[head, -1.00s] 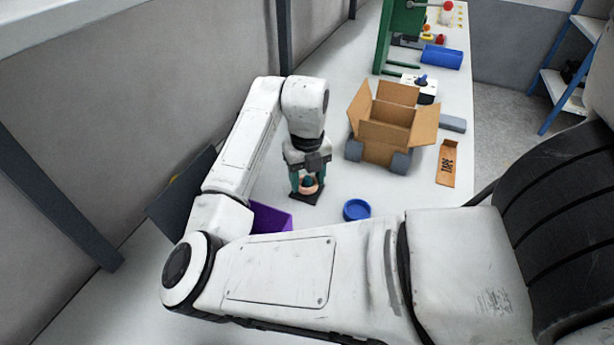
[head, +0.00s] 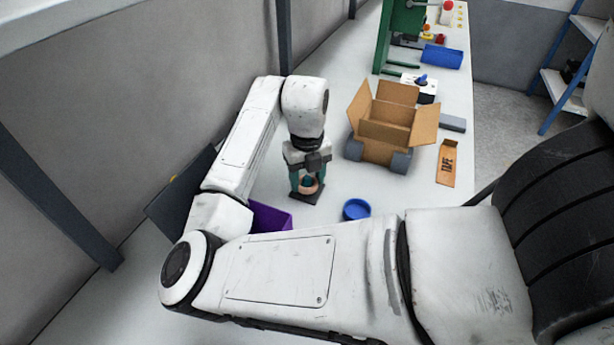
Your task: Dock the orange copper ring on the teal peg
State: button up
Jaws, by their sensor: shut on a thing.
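The orange copper ring (head: 308,190) is around the top of the teal peg (head: 308,181), which stands on a dark base plate (head: 306,198) on the white table. My gripper (head: 307,187) points down over the peg and is shut on the ring, with a teal finger at its left side. The peg's rounded top shows inside the ring. The ring's far side and its exact height on the peg are hard to tell at this size.
A purple bin (head: 270,218) stands left of the peg, and a blue round dish (head: 356,209) lies to the right in front. An open cardboard box (head: 385,135) stands behind right. A flat tape carton (head: 448,163) lies farther right. White table is clear between them.

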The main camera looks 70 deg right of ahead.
jog(key=shift+f+b, duration=0.35)
jog(key=shift+f, duration=0.15)
jog(key=o, duration=0.9)
jog(key=shift+r, duration=0.1)
jog(key=shift+r+p, duration=4.05)
jog(key=shift+r, duration=1.4)
